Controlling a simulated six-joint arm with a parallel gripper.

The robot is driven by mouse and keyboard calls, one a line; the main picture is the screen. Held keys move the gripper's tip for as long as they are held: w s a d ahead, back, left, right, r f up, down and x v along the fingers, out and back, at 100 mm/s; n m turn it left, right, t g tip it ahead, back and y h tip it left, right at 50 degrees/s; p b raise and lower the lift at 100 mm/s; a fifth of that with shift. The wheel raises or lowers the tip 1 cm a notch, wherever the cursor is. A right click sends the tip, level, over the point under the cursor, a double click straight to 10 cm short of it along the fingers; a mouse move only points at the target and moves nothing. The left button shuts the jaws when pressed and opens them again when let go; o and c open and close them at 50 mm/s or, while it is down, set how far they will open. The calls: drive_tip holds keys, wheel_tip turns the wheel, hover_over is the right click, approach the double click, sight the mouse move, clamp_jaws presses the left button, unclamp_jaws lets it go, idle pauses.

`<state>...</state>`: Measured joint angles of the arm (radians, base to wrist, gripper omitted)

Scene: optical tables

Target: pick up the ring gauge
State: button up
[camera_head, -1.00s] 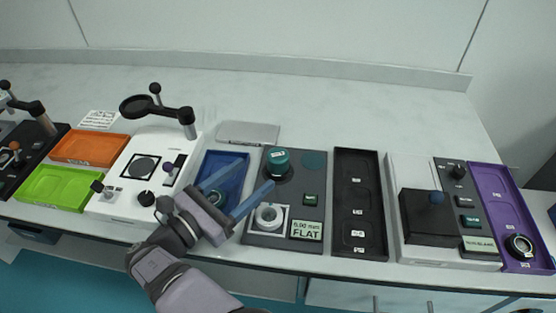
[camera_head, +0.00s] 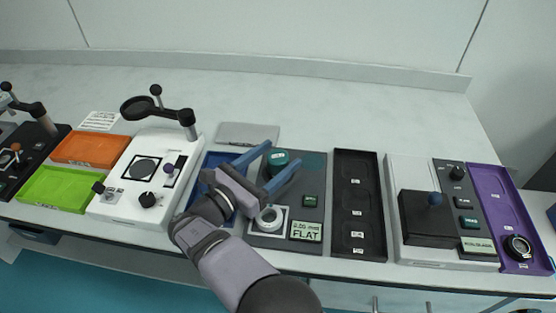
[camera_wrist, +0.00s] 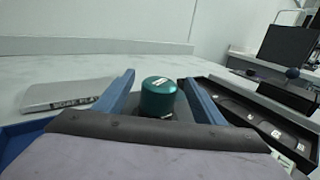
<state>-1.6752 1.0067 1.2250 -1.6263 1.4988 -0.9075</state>
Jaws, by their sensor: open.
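A pale ring (camera_head: 268,219), which looks like the ring gauge, lies on a white square at the front left of a dark grey instrument. My gripper (camera_head: 284,156) is open and empty. Its blue fingers reach over the instrument past the ring, toward a teal cylinder (camera_head: 276,158) at the back left. In the wrist view the teal cylinder (camera_wrist: 158,97) shows between and beyond the two fingers (camera_wrist: 158,80). The ring is not visible in the wrist view. In the head view the gripper is close to the ring's left and back side.
A blue tray (camera_head: 220,158) lies left of the instrument, partly under my gripper. A black compartment tray (camera_head: 358,180) stands to the right.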

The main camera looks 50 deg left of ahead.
drive_tip(key=shift+w+a, duration=0.1)
drive_tip(key=shift+w, duration=0.35)
drive_tip(key=c, duration=1.3)
drive_tip(key=shift+r, duration=0.1)
